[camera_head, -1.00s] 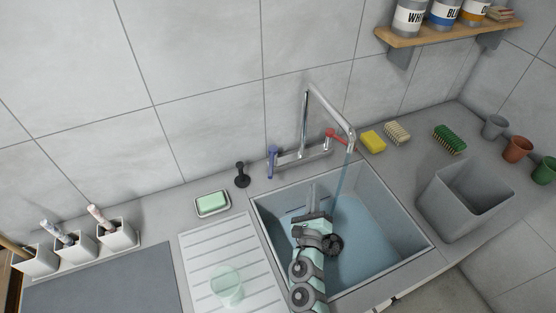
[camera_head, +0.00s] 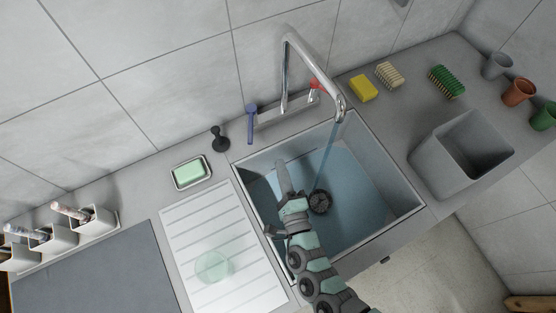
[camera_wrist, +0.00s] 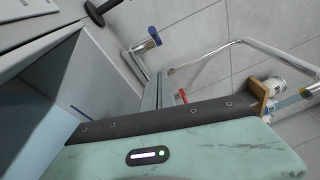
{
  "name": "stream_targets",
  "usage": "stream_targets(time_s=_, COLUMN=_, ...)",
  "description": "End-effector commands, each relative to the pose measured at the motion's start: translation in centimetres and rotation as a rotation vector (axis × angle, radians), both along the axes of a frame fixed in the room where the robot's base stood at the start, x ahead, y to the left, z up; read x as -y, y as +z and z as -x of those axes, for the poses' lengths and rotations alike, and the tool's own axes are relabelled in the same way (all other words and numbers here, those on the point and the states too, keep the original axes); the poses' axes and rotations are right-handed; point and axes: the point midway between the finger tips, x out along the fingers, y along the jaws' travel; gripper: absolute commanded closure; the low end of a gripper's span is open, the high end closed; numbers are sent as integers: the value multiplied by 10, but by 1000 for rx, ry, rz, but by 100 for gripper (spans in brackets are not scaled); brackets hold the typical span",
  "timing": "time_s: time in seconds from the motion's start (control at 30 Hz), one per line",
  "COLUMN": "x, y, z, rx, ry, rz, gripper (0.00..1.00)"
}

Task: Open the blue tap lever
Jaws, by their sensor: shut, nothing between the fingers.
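The blue tap lever (camera_head: 251,122) stands roughly upright at the left end of the chrome mixer tap (camera_head: 288,114) behind the sink. It also shows in the wrist view (camera_wrist: 154,36), above the middle. The red lever (camera_head: 315,90) is at the tap's right end. A bluish stream (camera_head: 327,150) falls from the tall curved spout. My gripper (camera_head: 281,166) is shut and empty over the sink's left part, pointing toward the back wall. It is in front of the blue lever and slightly right of it, apart from it.
The grey sink (camera_head: 400,190) has bluish water and a dark drain (camera_head: 319,202). A black plunger-like item (camera_head: 219,139) and a soap dish (camera_head: 192,172) stand left of the blue lever. A yellow sponge (camera_head: 364,87) lies right. The spout (camera_head: 318,66) overhangs the sink.

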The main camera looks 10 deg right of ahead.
Motion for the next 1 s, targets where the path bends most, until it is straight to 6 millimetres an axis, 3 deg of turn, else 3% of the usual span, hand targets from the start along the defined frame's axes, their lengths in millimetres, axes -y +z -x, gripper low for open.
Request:
stream_targets(time_s=0.5, x=-16, y=7, z=-82, rx=2, ry=0, rz=-5, gripper=100)
stream_targets(time_s=0.7, x=-40, y=14, z=-81, rx=2, ry=1, rz=-5, gripper=100)
stream_targets(time_s=1.0, x=-51, y=14, z=-82, rx=1, ry=0, rz=-1, gripper=100)
